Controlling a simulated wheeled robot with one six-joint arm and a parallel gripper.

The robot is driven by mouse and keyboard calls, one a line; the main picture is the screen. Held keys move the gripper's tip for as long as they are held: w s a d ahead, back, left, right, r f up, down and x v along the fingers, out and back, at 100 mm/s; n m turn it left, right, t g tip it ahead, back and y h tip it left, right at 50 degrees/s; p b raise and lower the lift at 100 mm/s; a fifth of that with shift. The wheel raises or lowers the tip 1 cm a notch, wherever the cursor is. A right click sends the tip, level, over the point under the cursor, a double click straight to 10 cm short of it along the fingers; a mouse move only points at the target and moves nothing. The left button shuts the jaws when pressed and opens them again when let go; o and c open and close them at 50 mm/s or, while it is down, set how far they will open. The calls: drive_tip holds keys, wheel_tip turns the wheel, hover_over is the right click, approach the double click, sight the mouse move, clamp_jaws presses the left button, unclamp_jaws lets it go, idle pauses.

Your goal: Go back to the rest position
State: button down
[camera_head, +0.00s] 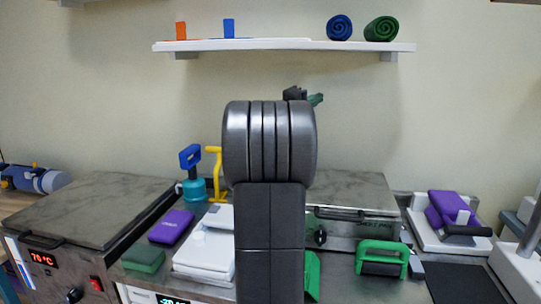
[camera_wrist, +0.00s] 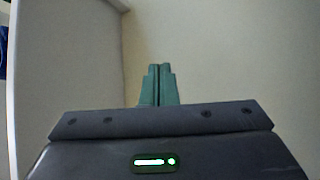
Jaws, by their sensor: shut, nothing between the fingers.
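My gripper shows in the wrist view (camera_wrist: 158,84) as two green fingers pressed together, with nothing between them. It faces the pale wall, and the shelf's pale surface runs along the left of that view. In the head view the gripper's green tip (camera_head: 316,99) shows just past the top right of my arm, below the wall shelf. My raised arm hides most of the gripper and the middle of the counter.
The wall shelf (camera_head: 225,46) bears an orange block (camera_head: 181,31), a blue block (camera_head: 229,28), a blue roll (camera_head: 339,27) and a green roll (camera_head: 381,29).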

drive_tip(key=shift+w+d+r+n+y+p, duration=0.2)
drive_tip(key=shift+w+p, duration=0.3)
drive_tip(key=shift+p, duration=0.35)
drive_tip(key=shift+w+d+r+n+y+p, duration=0.1)
drive_tip(key=shift+w+n+p, duration=0.1)
drive_tip(key=shift+w+p, duration=0.5)
drive_tip(key=shift+s, duration=0.2)
